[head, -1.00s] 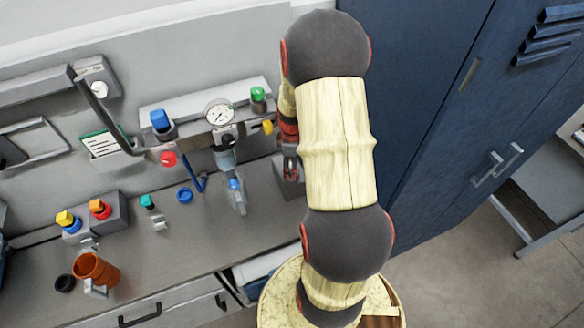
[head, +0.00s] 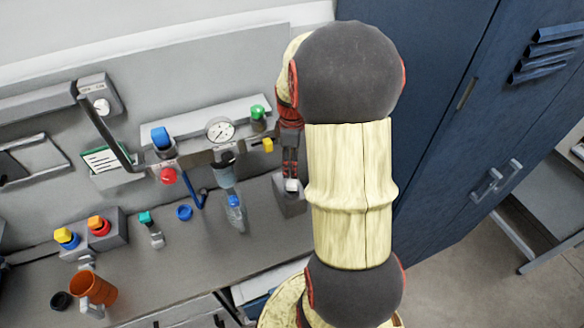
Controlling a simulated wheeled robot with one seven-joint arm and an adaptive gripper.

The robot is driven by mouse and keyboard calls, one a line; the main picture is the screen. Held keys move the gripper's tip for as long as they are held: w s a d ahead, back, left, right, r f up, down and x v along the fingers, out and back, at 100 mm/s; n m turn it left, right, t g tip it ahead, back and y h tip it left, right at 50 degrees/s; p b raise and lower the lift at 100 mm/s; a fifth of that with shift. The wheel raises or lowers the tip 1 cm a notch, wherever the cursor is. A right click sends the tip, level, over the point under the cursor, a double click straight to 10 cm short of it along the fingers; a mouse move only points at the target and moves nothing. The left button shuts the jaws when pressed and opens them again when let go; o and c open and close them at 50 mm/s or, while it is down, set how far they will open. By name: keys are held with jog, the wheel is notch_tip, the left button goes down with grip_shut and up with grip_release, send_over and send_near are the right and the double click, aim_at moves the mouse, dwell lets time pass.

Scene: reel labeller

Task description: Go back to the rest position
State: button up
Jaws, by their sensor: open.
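My gripper (head: 290,172) shows in the head view just left of my arm, dark with red parts. It is partly hidden behind my arm. Its fingers point down over a small grey block (head: 289,202) with a white top on the bench, and I cannot tell whether they touch it. I see nothing held in it.
A gauge (head: 220,130) is on the panel behind. A blue cabinet (head: 440,130) stands close on the right.

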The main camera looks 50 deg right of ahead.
dwell(0.7)
jog(key=s+a+r+m+t+b, duration=0.2)
jog(key=a+r+b, duration=0.1)
jog(key=a, duration=0.7)
jog(key=s+a+r+m+t+b, duration=0.1)
jog(key=s+a+r+m+b, duration=0.1)
jog(key=a, duration=0.9)
jog(key=s+a+r+m+t+b, duration=0.2)
jog(key=a+b, duration=0.3)
jog(key=a, duration=0.5)
jog(key=shift+s+a+r+t, duration=0.25)
jog(key=shift+s+r+t, duration=0.05)
jog(key=shift+s+r, duration=0.55)
jog(key=shift+r, duration=0.1)
jog(key=shift+c, duration=0.5)
